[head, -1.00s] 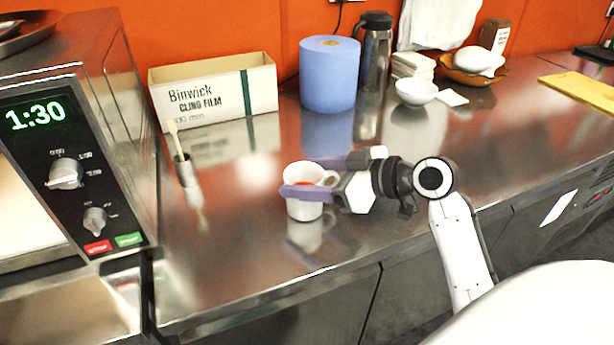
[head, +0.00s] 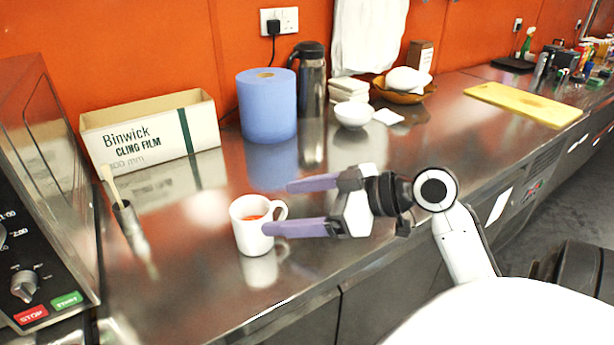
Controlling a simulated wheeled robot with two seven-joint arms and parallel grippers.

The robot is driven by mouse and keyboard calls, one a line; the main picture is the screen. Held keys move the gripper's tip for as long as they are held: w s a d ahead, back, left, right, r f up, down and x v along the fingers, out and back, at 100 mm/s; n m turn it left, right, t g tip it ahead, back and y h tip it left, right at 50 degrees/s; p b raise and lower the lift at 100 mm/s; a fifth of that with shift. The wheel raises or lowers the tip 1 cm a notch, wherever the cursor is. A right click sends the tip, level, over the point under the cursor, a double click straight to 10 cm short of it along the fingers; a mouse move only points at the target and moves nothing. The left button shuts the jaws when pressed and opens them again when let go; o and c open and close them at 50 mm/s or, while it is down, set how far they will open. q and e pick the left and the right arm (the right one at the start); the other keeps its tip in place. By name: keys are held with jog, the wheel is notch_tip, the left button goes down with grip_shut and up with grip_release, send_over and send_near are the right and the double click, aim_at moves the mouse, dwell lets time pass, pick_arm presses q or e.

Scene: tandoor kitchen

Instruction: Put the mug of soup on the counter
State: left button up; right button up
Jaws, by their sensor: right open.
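The white mug (head: 252,238) stands upright on the steel counter (head: 330,268), with red soup (head: 254,217) showing inside and its handle toward the right. My right gripper (head: 278,208) is open, to the right of the mug. Its two purple fingers point left; the nearer fingertip overlaps the mug's right side in the picture, and I cannot tell if it touches. The farther finger is clear of the mug. My left gripper is not in the head view.
A microwave (head: 45,190) stands at the left, beside a brush in a holder (head: 128,222). Behind are a cling film box (head: 150,135), a blue paper roll (head: 267,108), a steel flask (head: 311,85) and a white bowl (head: 354,114). A yellow board (head: 525,103) lies at right. The counter's middle is clear.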

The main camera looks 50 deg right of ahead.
jog(key=shift+v, duration=1.8)
